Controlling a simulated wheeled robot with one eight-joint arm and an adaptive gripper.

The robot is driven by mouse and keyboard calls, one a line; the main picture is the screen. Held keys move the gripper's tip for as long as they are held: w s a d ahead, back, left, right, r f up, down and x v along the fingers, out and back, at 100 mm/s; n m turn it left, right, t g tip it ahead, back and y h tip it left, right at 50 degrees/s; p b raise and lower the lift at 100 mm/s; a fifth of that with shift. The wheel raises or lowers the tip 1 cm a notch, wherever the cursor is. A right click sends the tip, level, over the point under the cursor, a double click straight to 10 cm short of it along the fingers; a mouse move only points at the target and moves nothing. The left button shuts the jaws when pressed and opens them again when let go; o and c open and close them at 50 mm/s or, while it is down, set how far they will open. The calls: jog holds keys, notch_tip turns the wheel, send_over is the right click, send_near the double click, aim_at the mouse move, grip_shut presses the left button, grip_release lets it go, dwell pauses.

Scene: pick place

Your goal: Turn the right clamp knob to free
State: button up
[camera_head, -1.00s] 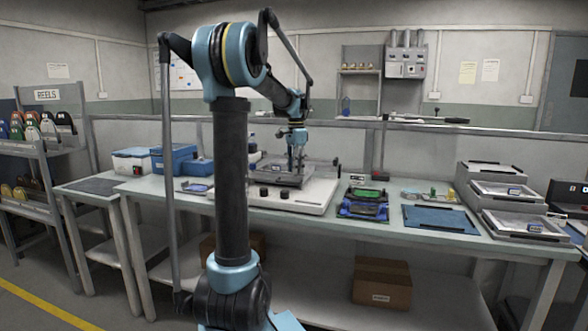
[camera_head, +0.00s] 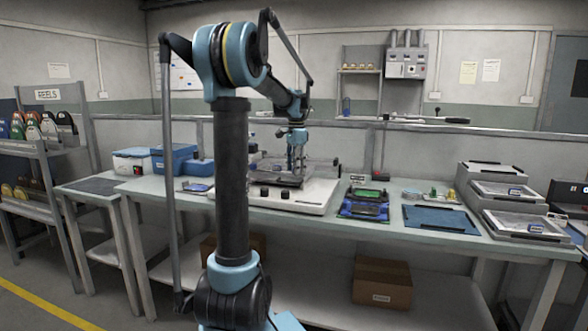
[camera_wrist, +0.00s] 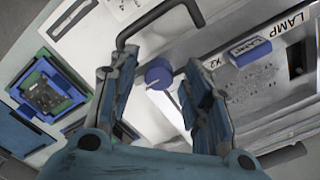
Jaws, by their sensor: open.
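My gripper (camera_wrist: 157,72) is open in the wrist view, one finger on each side of a round blue knob (camera_wrist: 158,75). The knob stands between the fingertips, and I cannot tell if either finger touches it. I cannot tell its setting. In the head view, my gripper (camera_head: 292,169) hangs low over the pale fixture (camera_head: 312,204) on the bench. Two dark knobs, a left one (camera_head: 264,191) and a right one (camera_head: 285,194), sit on the fixture's front.
A black bent handle (camera_wrist: 160,17) passes just beyond my fingertips. A green board (camera_head: 367,195) in a blue holder is right of the fixture. A blue mat (camera_head: 438,218) and stacked trays (camera_head: 505,190) lie farther right. Blue boxes (camera_head: 174,158) stand left.

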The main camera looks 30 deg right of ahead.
notch_tip(320, 180, up, 12)
dwell(0.6)
jog(key=shift+a+f, duration=0.1)
